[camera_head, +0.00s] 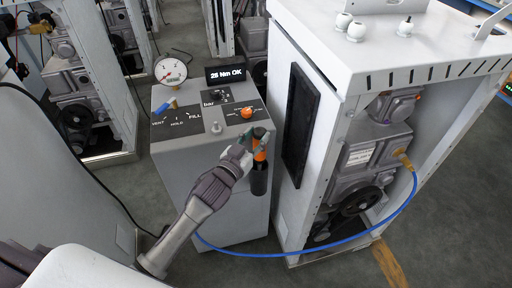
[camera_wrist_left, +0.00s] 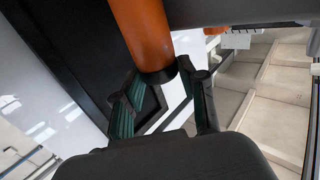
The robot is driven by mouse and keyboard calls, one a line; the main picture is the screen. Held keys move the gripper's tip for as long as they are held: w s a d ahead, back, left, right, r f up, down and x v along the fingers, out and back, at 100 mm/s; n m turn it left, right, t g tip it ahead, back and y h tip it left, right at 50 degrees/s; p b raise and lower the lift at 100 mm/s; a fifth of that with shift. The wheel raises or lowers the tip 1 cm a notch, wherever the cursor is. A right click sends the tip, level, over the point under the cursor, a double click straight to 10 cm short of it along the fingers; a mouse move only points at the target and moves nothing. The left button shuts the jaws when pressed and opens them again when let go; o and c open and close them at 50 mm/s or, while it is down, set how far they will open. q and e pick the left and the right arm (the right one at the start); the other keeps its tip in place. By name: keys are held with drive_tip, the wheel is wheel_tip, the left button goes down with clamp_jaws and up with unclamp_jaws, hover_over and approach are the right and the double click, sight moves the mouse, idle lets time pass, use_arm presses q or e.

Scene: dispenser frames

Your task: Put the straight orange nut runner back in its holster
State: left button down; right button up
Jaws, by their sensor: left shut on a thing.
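The straight nut runner (camera_head: 259,180) is a black cylinder with an orange section. It hangs roughly upright in the head view, in front of the right part of the grey control cart. My left gripper (camera_head: 246,150) is shut on it near the orange section. In the left wrist view the orange body (camera_wrist_left: 146,35) runs up from between the green-padded fingers of the gripper (camera_wrist_left: 165,98). I cannot make out the holster in either view; the arm and tool hide part of the cart front.
The grey cart (camera_head: 215,215) carries a pressure gauge (camera_head: 170,70), a display (camera_head: 226,74) reading "25 Nm OK" and knobs. Close right stands a white dispenser frame with a black side panel (camera_head: 300,125). A blue hose (camera_head: 330,245) loops low between them. Grey floor shows left of the cart.

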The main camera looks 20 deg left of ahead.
sight(256, 146)
use_arm(q)
drive_tip(key=shift+f, duration=1.85)
drive_tip(key=c, duration=0.6)
unclamp_jaws()
drive_tip(key=shift+f, duration=0.1)
drive_tip(key=shift+c, duration=0.2)
